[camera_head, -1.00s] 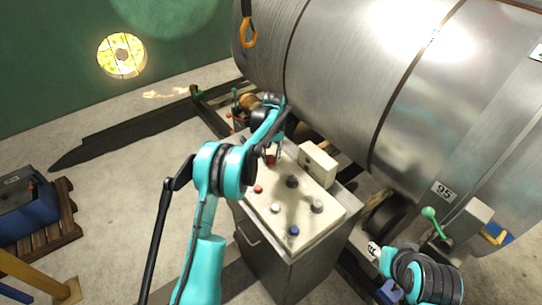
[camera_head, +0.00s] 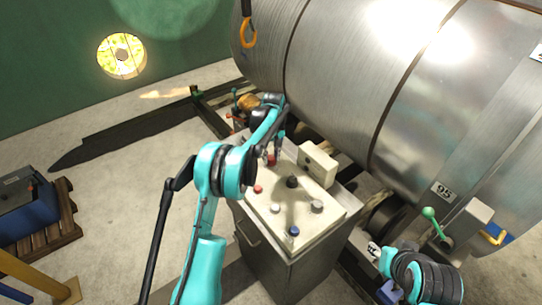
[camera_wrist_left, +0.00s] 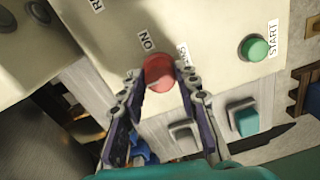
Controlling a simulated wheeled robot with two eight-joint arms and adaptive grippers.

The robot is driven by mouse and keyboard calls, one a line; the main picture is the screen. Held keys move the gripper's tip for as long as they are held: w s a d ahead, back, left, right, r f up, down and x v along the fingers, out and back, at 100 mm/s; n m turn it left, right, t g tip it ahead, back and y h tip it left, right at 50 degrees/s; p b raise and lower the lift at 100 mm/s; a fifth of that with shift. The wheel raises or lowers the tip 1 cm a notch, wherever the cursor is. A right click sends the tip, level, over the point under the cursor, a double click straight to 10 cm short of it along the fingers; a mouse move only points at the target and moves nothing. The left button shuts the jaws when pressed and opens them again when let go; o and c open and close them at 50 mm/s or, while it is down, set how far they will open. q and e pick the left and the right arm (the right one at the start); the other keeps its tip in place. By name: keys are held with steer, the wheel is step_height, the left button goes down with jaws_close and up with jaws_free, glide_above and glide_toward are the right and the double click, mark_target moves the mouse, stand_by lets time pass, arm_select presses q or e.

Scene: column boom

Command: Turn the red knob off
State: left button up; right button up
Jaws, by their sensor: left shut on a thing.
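The red knob (camera_wrist_left: 159,72) sits on the pale panel face in the left wrist view, with an "ON" label beside it. It also shows in the head view (camera_head: 271,160) at the far left end of the control box top. My left gripper (camera_wrist_left: 160,78) is shut on the red knob, one finger at each side of it. In the head view the left gripper (camera_head: 275,152) reaches down onto the knob. My right arm shows at the lower right of the head view; its fingers are not clear.
The control box (camera_head: 325,215) also bears a small red button (camera_head: 258,189), a black knob (camera_head: 292,182), a blue knob (camera_head: 294,230) and grey knobs. A green START button (camera_wrist_left: 257,48) is right of the red knob. A large metal cylinder (camera_head: 340,70) stands close behind.

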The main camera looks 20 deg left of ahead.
mark_target(272, 157)
arm_select(q)
steer(key=o, duration=1.2)
steer(key=shift+c, duration=0.2)
step_height(272, 157, up, 12)
steer(key=shift+w+d, duration=0.2)
